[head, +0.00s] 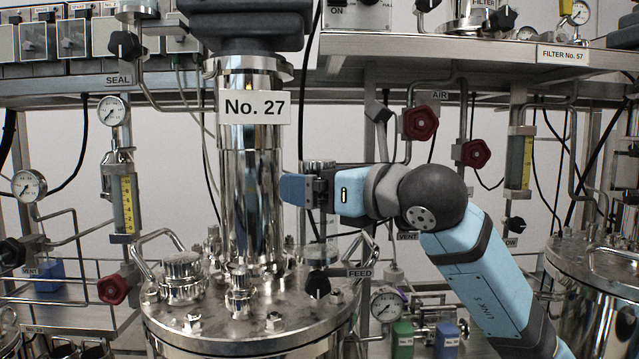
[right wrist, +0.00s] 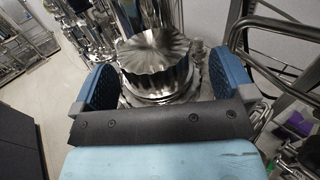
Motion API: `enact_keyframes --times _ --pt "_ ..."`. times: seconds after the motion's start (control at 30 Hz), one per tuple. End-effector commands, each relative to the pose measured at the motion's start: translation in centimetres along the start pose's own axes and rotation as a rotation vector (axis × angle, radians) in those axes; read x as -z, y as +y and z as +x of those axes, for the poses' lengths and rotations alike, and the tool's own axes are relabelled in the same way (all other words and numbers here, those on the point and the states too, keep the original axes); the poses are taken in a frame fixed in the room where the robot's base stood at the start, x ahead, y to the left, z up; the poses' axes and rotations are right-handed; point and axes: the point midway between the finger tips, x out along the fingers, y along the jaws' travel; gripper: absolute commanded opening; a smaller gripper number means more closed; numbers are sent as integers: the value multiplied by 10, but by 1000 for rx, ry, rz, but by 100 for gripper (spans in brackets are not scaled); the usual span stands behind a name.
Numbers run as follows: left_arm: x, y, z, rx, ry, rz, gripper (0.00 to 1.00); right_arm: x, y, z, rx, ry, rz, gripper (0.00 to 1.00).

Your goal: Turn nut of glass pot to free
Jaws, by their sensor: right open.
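My right gripper (head: 300,188) comes in from the right, just right of the steel column labelled No. 27 (head: 250,160). In the right wrist view my gripper (right wrist: 155,90) is open, with a blue finger on each side of a shiny ribbed metal nut (right wrist: 155,60). I cannot tell whether the fingers touch it. In the head view a small ribbed metal top (head: 318,166) shows behind the gripper; the rest is hidden. My left gripper is not in view.
A steel vessel lid (head: 270,325) with bolts and fittings lies below the gripper. Red valve knobs (head: 420,123) and an overhead shelf (head: 450,60) are close to my arm. A gauge (head: 387,305) stands lower right.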

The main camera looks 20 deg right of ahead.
Motion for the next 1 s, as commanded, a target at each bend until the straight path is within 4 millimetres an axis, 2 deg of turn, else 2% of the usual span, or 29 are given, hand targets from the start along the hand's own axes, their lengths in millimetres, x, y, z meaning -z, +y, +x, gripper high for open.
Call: enact_keyframes --times 0.17,0.2,0.4,0.63,1.0 --pt "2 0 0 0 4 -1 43 0 0 0 0 0 0 100" --pt "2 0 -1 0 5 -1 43 0 0 0 0 0 0 95" --pt "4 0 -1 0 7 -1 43 0 0 0 0 0 0 53" --pt "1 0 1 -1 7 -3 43 2 -1 0 -43 4 0 53" --pt "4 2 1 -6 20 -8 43 2 -2 1 -325 6 -1 53"
